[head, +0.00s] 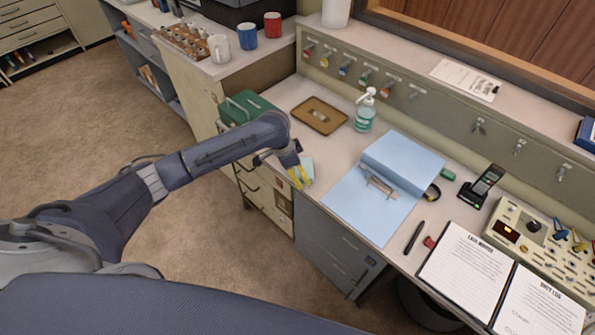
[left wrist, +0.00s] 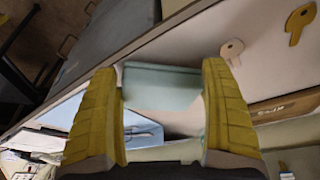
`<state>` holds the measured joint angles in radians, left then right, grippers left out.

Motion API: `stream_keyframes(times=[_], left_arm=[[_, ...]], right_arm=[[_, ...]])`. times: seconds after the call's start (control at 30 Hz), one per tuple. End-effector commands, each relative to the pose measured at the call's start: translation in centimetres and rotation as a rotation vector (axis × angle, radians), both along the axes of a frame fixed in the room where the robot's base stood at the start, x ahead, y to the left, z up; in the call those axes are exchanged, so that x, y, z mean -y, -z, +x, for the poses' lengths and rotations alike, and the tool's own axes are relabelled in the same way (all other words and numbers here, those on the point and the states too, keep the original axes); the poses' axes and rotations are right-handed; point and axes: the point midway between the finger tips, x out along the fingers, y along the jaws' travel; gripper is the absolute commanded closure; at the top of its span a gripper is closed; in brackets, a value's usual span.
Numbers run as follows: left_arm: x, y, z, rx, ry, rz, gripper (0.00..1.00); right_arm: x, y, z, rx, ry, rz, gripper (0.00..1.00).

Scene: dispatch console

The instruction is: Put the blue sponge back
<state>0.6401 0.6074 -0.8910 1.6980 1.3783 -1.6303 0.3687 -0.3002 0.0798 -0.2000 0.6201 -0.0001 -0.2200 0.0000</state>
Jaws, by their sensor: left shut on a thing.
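My left gripper (head: 300,177), with yellow fingers, is over the front edge of the counter. It is shut on a pale blue block, the blue sponge (head: 308,167). In the left wrist view, the sponge (left wrist: 162,88) sits between the two yellow fingers of my left gripper (left wrist: 163,105). Whether the sponge touches the counter I cannot tell. A brown tray (head: 303,124) with a small pale item on it lies behind the gripper. My right gripper is not in view.
A green box (head: 247,105) stands left of the tray, and a soap pump bottle (head: 365,113) stands right of it. A light blue mat (head: 375,218) with a folded part and a small tool lies to the right. A phone (head: 482,187) and open binder (head: 468,270) are farther right.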

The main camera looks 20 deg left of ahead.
Motion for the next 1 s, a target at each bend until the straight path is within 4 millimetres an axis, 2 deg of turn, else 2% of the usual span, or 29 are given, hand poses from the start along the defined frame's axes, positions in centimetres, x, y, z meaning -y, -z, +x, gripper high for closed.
stream_keyframes(times=[0.47,0.5,0.67,1.0], left_arm=[[-0.02,0.83,0.04,0.001,-0.001,0.0,0.64],[-0.04,0.89,0.04,0.001,-0.001,0.0,0.17],[-0.02,0.85,0.03,0.001,0.0,0.0,0.0],[-0.06,0.22,0.06,0.003,0.0,-0.002,0.0]], right_arm=[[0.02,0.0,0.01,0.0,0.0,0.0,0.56],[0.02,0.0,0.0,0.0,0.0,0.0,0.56],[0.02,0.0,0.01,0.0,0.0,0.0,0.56],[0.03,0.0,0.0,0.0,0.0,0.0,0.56]])
